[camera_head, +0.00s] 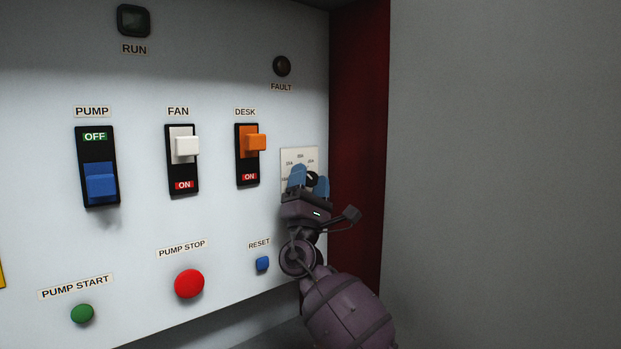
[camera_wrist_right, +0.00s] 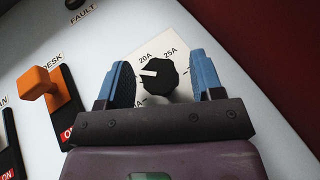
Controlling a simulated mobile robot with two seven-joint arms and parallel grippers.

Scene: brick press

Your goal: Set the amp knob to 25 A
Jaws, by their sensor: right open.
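The amp knob (camera_wrist_right: 165,80) is black with a white pointer, on a pale scale plate (camera_head: 300,153) at the panel's right edge. In the right wrist view, 20A shows up-left of the knob and 25A above it. The pointer is turned to the left, below the 20A mark; the label nearest it is partly hidden by a finger. My right gripper (camera_wrist_right: 162,77) is open, with one blue finger on each side of the knob and visible gaps to it. In the head view the right gripper (camera_head: 309,181) covers part of the plate. My left gripper is out of view.
The orange DESK switch (camera_head: 255,142) is just left of the plate. The blue RESET button (camera_head: 262,264) is below it, near my right wrist. The FAULT lamp (camera_head: 282,66) is above. A dark red side wall (camera_head: 358,110) borders the panel on the right.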

